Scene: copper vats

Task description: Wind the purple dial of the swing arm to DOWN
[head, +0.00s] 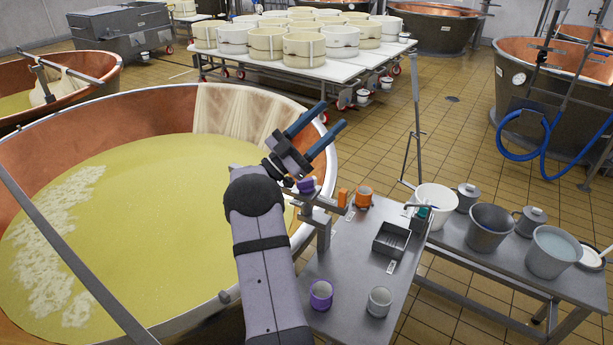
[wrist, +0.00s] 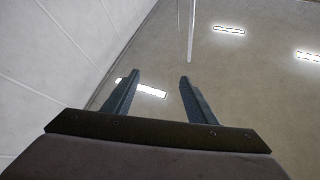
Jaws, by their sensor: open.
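The purple dial (head: 306,185) shows in the head view at the vat's right rim, just below my gripper and partly hidden by it. It appears to sit on the metal swing arm (head: 327,204) beside the vat. Its marks are too small to read. My gripper (head: 333,115) is open and empty, apart from the dial, with its fingers pointing up and to the right. In the wrist view the open fingers (wrist: 160,77) have only ceiling and wall behind them.
A copper vat (head: 95,130) of yellow liquid fills the left. A steel table (head: 345,265) to the right bears a purple cup (head: 321,295), a grey cup (head: 379,301), an orange cup (head: 364,196) and a metal box (head: 391,240). Buckets (head: 552,251) stand further right.

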